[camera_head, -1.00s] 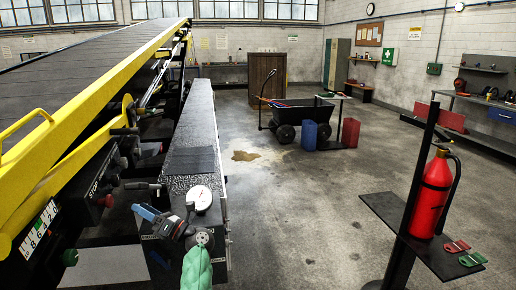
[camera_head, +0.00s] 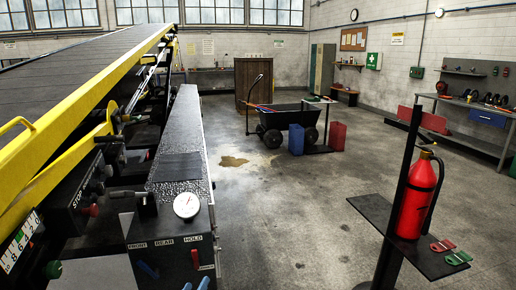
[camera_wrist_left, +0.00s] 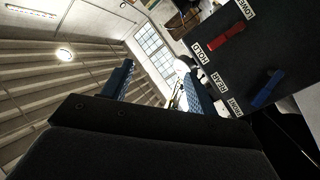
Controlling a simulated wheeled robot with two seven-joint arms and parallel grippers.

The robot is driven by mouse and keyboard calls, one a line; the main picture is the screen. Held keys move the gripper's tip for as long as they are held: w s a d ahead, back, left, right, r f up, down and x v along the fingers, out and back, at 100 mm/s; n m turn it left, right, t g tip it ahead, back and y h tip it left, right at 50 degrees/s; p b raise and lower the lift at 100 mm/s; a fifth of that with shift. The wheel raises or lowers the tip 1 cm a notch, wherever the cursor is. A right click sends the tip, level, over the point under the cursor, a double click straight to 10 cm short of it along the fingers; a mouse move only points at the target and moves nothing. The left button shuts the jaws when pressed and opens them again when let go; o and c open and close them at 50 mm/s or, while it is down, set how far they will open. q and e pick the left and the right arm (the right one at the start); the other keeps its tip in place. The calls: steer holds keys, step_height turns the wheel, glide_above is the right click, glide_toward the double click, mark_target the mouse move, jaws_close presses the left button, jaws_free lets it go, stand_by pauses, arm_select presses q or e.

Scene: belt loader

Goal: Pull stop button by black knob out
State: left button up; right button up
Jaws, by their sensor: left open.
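The black control box with a white STOP label (camera_head: 66,199) is on the side of the belt loader at the left of the head view. A dark knob (camera_head: 97,187) and a red knob (camera_head: 92,210) stick out from its right side; the detail is small and dim. My left gripper (camera_head: 196,285) shows only as two blue fingertips at the bottom edge of the head view, below the lever panel and away from the STOP box. In the left wrist view its blue fingers (camera_wrist_left: 157,85) are apart with nothing between them. My right gripper is not in view.
The lever panel (camera_head: 170,246) has FRONT, REAR and HOLD labels, a red lever (camera_head: 195,259) and a blue lever (camera_head: 148,270). A round white gauge (camera_head: 187,205) stands on top. A green knob (camera_head: 53,268) is at lower left. A fire extinguisher (camera_head: 413,200) stands right; the floor between is open.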

arm_select(q)
steer(key=s+f+m+g, duration=0.4)
steer(key=s+f+g, duration=0.3)
steer(key=s+f, duration=0.5)
steer(key=s+a+f+m+g+y, duration=0.15)
steer(key=s+g, duration=0.25)
steer(key=s, duration=0.6)
steer(key=s+a+f+m+g+y, duration=0.1)
steer(key=s+a+f+g+y, duration=0.15)
steer(key=s, duration=0.65)
steer(key=s+d+f+g+h, duration=0.1)
steer(key=s+d+f+g, duration=0.1)
steer(key=d, duration=0.5)
steer(key=shift+s+d+f+h, duration=0.2)
steer(key=shift+s+h, duration=0.1)
steer(key=shift+s, duration=0.35)
steer(key=shift+w, duration=0.15)
